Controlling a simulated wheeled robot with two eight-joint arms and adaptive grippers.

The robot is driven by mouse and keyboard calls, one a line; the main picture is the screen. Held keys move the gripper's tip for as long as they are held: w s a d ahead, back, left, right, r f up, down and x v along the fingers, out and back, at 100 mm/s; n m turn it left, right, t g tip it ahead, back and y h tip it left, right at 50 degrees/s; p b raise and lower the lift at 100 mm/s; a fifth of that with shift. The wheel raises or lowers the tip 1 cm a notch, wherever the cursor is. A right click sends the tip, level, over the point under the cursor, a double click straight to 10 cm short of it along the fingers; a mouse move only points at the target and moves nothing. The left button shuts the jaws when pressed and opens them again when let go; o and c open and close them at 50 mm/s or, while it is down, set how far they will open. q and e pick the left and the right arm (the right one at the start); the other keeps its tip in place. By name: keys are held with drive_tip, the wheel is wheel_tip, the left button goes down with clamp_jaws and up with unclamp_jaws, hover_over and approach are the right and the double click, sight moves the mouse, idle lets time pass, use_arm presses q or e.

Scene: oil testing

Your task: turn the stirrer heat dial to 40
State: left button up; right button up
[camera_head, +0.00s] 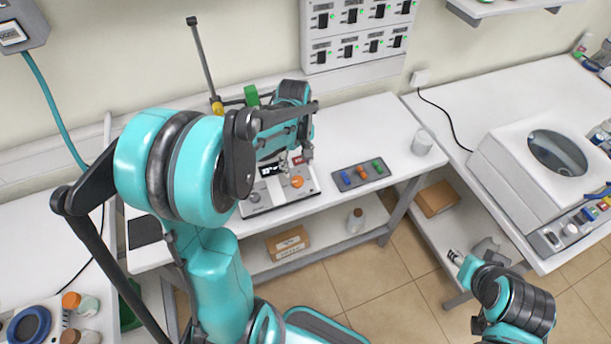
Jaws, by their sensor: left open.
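The stirrer (285,198) is a white and grey box on the middle table, partly hidden by my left arm. An orange dial (297,182) is on its front right, and a grey dial (254,197) is on its front left. A dark display and a small red one show above the dials; I cannot read their digits. My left gripper (295,160) is open, pointing down just above and behind the orange dial; contact with it does not show. My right gripper (455,257) is low at the right, away from the stirrer, and its fingers are too small to judge.
A dark tray (361,177) with blue, orange and green pieces lies right of the stirrer. A white cup (422,143) stands near the table's right end. A stand with a rod (203,58) rises behind. A large white machine (530,165) fills the right bench.

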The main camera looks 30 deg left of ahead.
sight(298, 180)
use_arm(q)
wheel_tip(298, 180, down, 8)
drive_tip(key=shift+r+b, duration=0.2)
drive_tip(key=shift+b, duration=0.7)
drive_tip(key=c, duration=1.2)
